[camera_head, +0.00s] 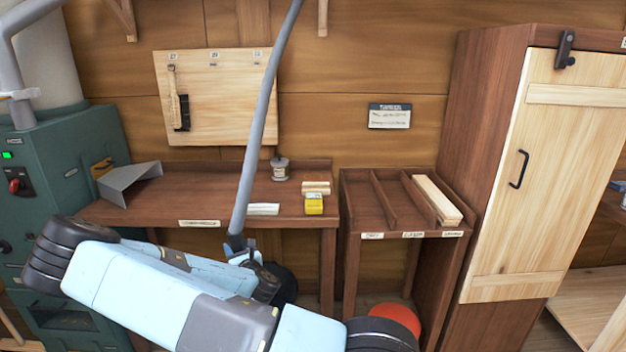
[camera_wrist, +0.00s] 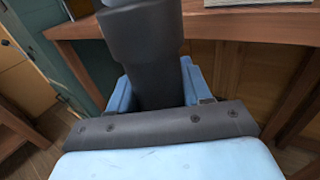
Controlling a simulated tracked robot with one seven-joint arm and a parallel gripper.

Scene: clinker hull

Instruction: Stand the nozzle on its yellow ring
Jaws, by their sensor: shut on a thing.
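The nozzle (camera_wrist: 150,60) is a thick dark cylinder in the wrist view, standing between my blue jaws. My gripper (camera_wrist: 157,88) is shut on it. In the head view the nozzle's dark end (camera_head: 236,242) shows at my gripper (camera_head: 248,262), in front of the workbench's front edge. A long grey hose (camera_head: 258,130) rises from it, leaning right, and leaves the top of the picture. The nozzle's lower part is hidden by my gripper and arm. I cannot make out a yellow ring in either view.
The workbench (camera_head: 225,192) carries a grey angled scoop (camera_head: 130,182), a spool (camera_head: 280,170), a small yellow box (camera_head: 314,204) and pale blocks. A slotted wooden rack (camera_head: 385,205) and a tall cabinet (camera_head: 545,160) stand right. A green machine (camera_head: 70,165) stands left.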

